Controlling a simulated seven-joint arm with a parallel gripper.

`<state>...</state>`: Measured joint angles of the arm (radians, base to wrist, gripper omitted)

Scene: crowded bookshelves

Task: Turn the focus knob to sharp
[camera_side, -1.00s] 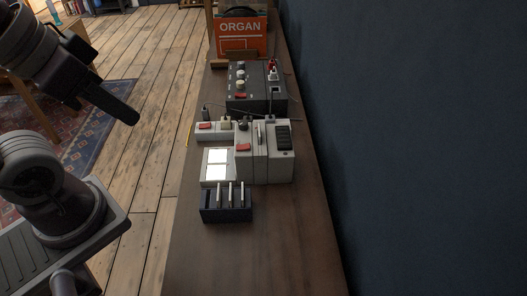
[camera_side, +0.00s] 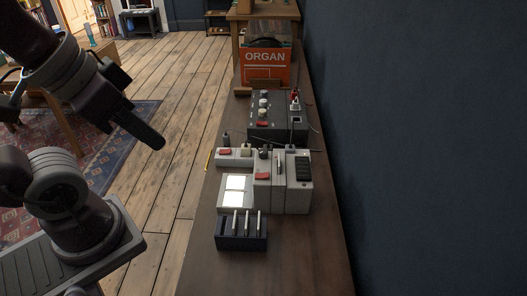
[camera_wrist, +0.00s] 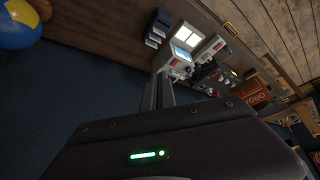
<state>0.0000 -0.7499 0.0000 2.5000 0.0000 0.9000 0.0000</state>
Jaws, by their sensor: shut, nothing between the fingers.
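A light grey device (camera_side: 297,193) with a black grille stands on the long dark wooden shelf top (camera_side: 305,259). A small dark knob (camera_side: 265,152) sits on its left part, above a red switch. Behind it is a dark control box (camera_side: 278,131) with pale round knobs (camera_side: 263,103) in a row. I cannot read which knob is for focus. Two white lit panels (camera_side: 236,190) glow at the left of the grey device. My gripper (camera_side: 160,143) is shut and empty, left of the devices and apart from them. In the wrist view its fingers (camera_wrist: 163,88) point toward the devices.
A dark rack (camera_side: 241,235) with several upright pale slides stands in front of the lit panels. An orange "ORGAN" box (camera_side: 265,68) stands at the back. A dark blue wall (camera_side: 420,140) borders the right. A blue and yellow ball (camera_wrist: 18,25) shows in the wrist view.

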